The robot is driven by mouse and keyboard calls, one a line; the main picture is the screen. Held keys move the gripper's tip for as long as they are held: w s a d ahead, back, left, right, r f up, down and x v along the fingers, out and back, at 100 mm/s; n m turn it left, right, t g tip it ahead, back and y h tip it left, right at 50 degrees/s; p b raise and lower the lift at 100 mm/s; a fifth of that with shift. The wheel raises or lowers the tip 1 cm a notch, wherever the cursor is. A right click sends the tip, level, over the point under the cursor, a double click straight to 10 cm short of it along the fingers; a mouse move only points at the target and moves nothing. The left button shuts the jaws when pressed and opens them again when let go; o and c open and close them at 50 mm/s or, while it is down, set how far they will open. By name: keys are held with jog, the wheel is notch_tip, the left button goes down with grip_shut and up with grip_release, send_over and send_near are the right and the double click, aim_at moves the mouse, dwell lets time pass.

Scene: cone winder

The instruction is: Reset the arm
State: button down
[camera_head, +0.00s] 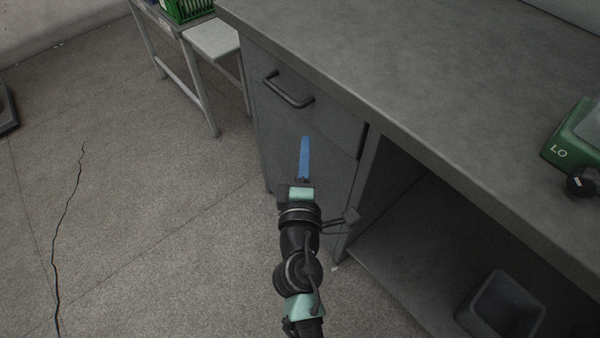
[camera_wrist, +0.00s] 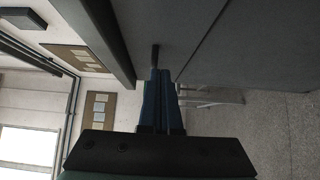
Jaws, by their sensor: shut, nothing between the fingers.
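My gripper (camera_head: 305,140) has blue fingers and is shut with nothing between them. In the head view it is in front of the grey cabinet, below the drawer handle (camera_head: 289,90). My arm reaches up from the bottom of that view. In the wrist view the blue fingers of my gripper (camera_wrist: 161,72) lie together, pointing up the picture. The cabinet drawer (camera_head: 300,95) looks closed. The gap between my fingertips and the cabinet front is hard to judge.
A grey worktop (camera_head: 390,75) overhangs the cabinet. A green device (camera_head: 575,135) marked LO stands on it at right. A grey bin (camera_head: 500,305) sits in the open space below. A green crate (camera_head: 188,10) is at the back.

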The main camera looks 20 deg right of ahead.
jog(key=v, duration=0.5)
jog(key=shift+a+r+b, duration=0.1)
jog(key=shift+b, duration=0.2)
jog(key=w+a+r+m+t, duration=0.2)
jog(key=r+m, duration=0.3)
jog(key=r, duration=0.9)
jog(key=w+a+r+m+t, duration=0.3)
jog(key=r+m, duration=0.2)
jog(key=r, duration=0.8)
jog(key=s+a+r+m+t+y, duration=0.1)
jog(key=s+a+r+t+y, duration=0.2)
jog(key=r, duration=0.5)
jog(key=s+a+r+m+t+y, duration=0.1)
jog(key=s+a+r+y, duration=0.1)
jog(key=s+a+r, duration=0.45)
jog(key=s+r+m+t+y, duration=0.1)
jog(key=s+r+t+y, duration=0.15)
jog(key=r, duration=0.65)
notch_tip(320, 180, up, 29)
jog(key=p, duration=2.9)
jog(key=shift+w+a+f+y, duration=0.15)
jog(key=shift+w+f+y, duration=0.05)
jog(key=shift+w+y, duration=0.2)
